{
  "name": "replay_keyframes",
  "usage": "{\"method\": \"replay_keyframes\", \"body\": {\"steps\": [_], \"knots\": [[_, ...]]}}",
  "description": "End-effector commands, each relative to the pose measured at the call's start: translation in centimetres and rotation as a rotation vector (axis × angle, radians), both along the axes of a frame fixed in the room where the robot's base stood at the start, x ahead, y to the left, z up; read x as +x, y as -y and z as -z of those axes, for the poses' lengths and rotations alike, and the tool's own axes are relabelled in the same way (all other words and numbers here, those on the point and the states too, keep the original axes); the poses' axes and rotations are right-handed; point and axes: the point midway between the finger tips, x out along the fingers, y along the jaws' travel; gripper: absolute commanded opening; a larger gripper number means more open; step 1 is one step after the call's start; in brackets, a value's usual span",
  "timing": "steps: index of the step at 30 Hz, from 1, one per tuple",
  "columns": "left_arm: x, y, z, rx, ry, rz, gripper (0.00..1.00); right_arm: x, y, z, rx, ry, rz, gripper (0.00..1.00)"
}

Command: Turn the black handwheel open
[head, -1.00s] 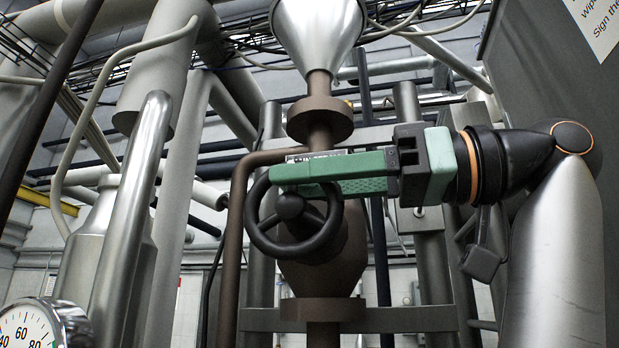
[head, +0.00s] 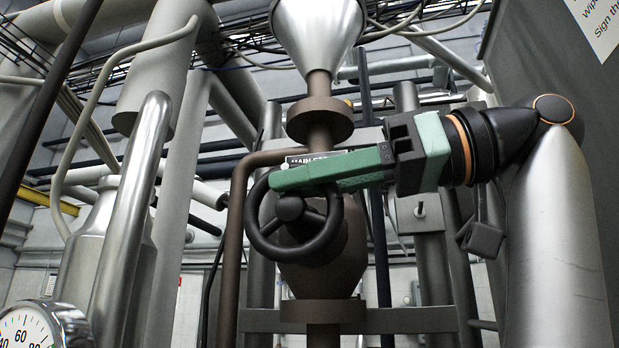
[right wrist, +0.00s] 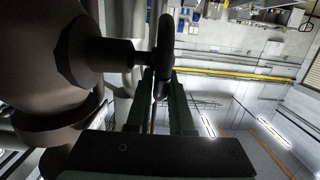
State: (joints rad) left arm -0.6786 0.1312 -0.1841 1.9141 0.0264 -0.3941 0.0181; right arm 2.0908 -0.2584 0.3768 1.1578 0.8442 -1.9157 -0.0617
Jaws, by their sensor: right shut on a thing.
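The black handwheel (head: 262,240) sits on the front of a brown valve body (head: 335,268) in the middle of the head view. My right gripper (head: 280,181) comes in from the right, its green fingers lying across the top of the wheel and tilted slightly down to the left. It is shut on the wheel's rim. In the right wrist view the wheel shows edge-on (right wrist: 166,45), with its rim between the two fingers of my right gripper (right wrist: 161,85). The finger covers part of the upper rim in the head view. My left gripper is not in view.
A brown pipe (head: 235,235) bends down close to the wheel's left. A label plate (head: 305,158), partly covered, is behind my fingers. A round gauge (head: 38,328) is at the bottom left. A grey panel with a sign (head: 600,22) stands at the right.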

Motion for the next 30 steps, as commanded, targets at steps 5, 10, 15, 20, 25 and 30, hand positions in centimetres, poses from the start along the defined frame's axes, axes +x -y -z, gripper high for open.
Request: {"method": "replay_keyframes", "body": {"steps": [5,10,15,20,25,30], "knots": [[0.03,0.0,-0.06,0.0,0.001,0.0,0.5,0.06,-0.19,-0.29,-0.095,-0.029,0.002,0.0],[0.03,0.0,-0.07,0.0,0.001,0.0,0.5,0.16,-0.3,-0.49,-0.164,-0.056,0.003,0.0],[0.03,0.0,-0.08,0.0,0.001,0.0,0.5,0.34,-0.4,-0.71,-0.216,-0.076,0.005,0.0],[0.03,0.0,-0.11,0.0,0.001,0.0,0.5,0.48,-0.45,-0.95,-0.253,-0.09,0.007,0.0],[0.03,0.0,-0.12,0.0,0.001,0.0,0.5,0.47,-0.45,-1.04,-0.289,-0.101,0.008,0.0],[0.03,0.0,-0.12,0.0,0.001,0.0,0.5,0.35,-0.58,-0.84,-0.323,-0.107,0.006,0.0]]}}
